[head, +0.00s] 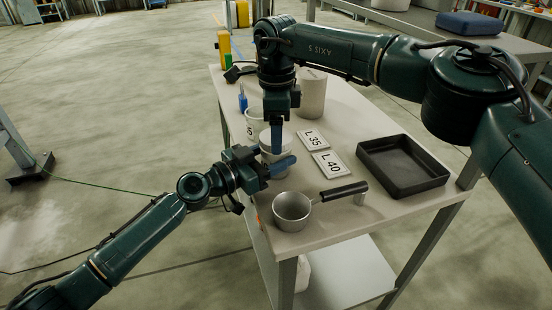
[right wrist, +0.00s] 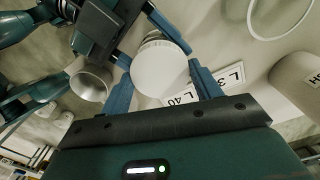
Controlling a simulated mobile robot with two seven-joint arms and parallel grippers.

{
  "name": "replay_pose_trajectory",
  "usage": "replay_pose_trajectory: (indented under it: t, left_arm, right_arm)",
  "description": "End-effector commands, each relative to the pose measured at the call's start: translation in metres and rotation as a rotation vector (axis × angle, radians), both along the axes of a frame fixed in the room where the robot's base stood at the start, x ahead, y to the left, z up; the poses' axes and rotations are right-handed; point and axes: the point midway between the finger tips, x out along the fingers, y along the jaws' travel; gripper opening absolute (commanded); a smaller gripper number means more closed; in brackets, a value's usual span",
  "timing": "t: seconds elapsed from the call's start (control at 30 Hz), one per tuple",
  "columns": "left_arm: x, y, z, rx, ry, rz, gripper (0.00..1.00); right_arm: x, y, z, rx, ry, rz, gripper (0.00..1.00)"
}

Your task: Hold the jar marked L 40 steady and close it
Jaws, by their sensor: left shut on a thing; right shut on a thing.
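The jar (head: 268,153) is pale and stands on the table left of the L 40 card (head: 332,164). My left gripper (head: 279,163) is shut on its body from the side, its blue fingers hiding much of it. A round white lid (head: 266,136) is at the jar's top. My right gripper (head: 277,140) comes down from above and is shut on the lid. In the right wrist view its fingers lie on either side of the white lid (right wrist: 160,70). Whether the lid is fully seated cannot be told.
The L 35 card (head: 312,139) lies behind. A white open cup (head: 253,118), a blue item (head: 242,100) and a tall canister (head: 312,95) stand farther back. A saucepan (head: 292,212) is in front. A black tray (head: 403,168) is at the right.

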Motion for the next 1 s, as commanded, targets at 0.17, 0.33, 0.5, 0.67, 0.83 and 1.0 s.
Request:
replay_pose_trajectory:
  t: [0.17,0.33,0.5,0.67,0.83,1.0]
  left_arm:
    - [0.0006,0.0008,-0.0005,0.0,0.001,0.002,0.0]
    - [0.0006,0.0009,-0.0005,0.0,0.001,0.002,0.0]
    - [0.0007,0.001,-0.0005,0.0,0.001,0.003,0.0]
    - [0.0007,0.001,-0.0006,0.0,0.001,0.003,0.0]
    - [0.0007,0.001,-0.0006,0.001,0.001,0.003,0.0]
    - [0.0007,0.001,-0.0005,0.001,0.001,0.003,0.0]
  right_arm:
    - [-0.0002,-0.0001,-0.0001,0.0,0.001,-0.402,0.36]
    - [-0.0003,0.0,-0.0004,-0.001,0.002,-0.792,0.36]
    - [-0.0004,0.0002,-0.0007,0.0,0.002,-1.182,0.36]
    - [-0.0004,0.0004,-0.001,-0.001,0.002,-1.551,0.36]
    - [-0.0003,0.0006,-0.0014,-0.001,0.001,-1.943,0.36]
    - [-0.0002,0.0008,-0.0016,-0.002,0.001,-2.331,0.36]
